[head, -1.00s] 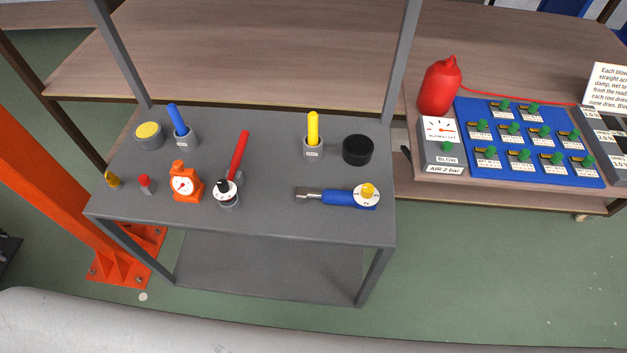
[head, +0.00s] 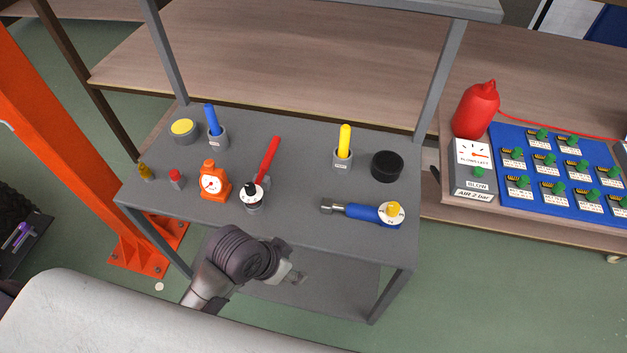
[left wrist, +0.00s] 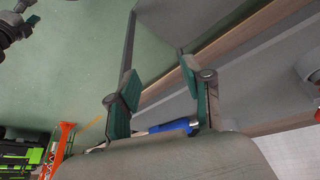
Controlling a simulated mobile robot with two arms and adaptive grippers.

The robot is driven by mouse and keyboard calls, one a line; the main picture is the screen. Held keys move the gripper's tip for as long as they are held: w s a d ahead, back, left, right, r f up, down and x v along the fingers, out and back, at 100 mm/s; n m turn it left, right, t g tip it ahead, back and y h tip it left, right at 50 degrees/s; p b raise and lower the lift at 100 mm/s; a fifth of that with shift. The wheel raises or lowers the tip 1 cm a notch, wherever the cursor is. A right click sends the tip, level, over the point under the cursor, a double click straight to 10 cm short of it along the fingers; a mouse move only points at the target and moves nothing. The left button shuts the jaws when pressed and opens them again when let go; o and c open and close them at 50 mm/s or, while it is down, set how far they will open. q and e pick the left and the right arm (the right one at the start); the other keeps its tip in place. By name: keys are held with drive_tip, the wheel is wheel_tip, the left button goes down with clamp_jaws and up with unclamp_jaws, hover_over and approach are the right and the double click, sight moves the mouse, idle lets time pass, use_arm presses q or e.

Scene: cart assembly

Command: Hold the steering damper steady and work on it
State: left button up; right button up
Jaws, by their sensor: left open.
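The steering damper appears to be the blue cylinder (head: 362,212) with a metal rod end at its left and a white dial with a yellow knob at its right. It lies on the grey cart top, near the front right. My left gripper (head: 291,274) is in front of the cart, below and left of the damper, apart from it. In the left wrist view the left gripper (left wrist: 158,95) has its teal-padded fingers apart with nothing held. A blue piece (left wrist: 168,127), probably the damper, shows beyond them, partly hidden. A dark teal-tipped part, probably my right gripper (left wrist: 24,24), is cut off at the corner.
The cart (head: 300,222) also carries an orange gauge (head: 214,183), a red-handled tool (head: 268,160), a black round cup (head: 387,166), and blue and yellow handles in holders. An orange post stands left. A bench with a blue board (head: 530,196) is at right.

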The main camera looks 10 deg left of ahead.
sight(324, 201)
use_arm(q)
drive_tip(key=w+d+r+m+g, duration=0.1)
drive_tip(key=w+d+m, duration=0.1)
drive_tip(key=w+m, duration=0.1)
drive_tip(key=w+d+r+m+g+h, duration=0.1)
drive_tip(key=w+d+m, duration=0.1)
drive_tip(key=w+m, duration=0.1)
drive_tip(key=w+d+r+m, duration=0.2)
drive_tip(key=w+m, duration=0.2)
drive_tip(key=w, duration=0.1)
drive_tip(key=shift+g+h, duration=0.3)
drive_tip(key=shift+g, duration=0.1)
drive_tip(key=w+a+r+m, duration=0.2)
drive_tip(key=w+a+r, duration=0.1)
drive_tip(key=w+a, duration=0.3)
drive_tip(key=shift+g+y, duration=0.4)
drive_tip(key=b+x, duration=0.4)
drive_tip(key=d+b+x, duration=0.1)
drive_tip(key=b+x, duration=0.1)
drive_tip(key=shift+w+a+r, duration=0.1)
drive_tip(key=shift+w+r, duration=0.05)
drive_tip(key=shift+w, duration=0.25)
drive_tip(key=shift+d+f, duration=0.2)
drive_tip(key=shift+f, duration=0.05)
drive_tip(key=shift+d+f, duration=0.25)
drive_tip(key=shift+f, duration=0.35)
drive_tip(key=c, duration=0.9)
clamp_jaws()
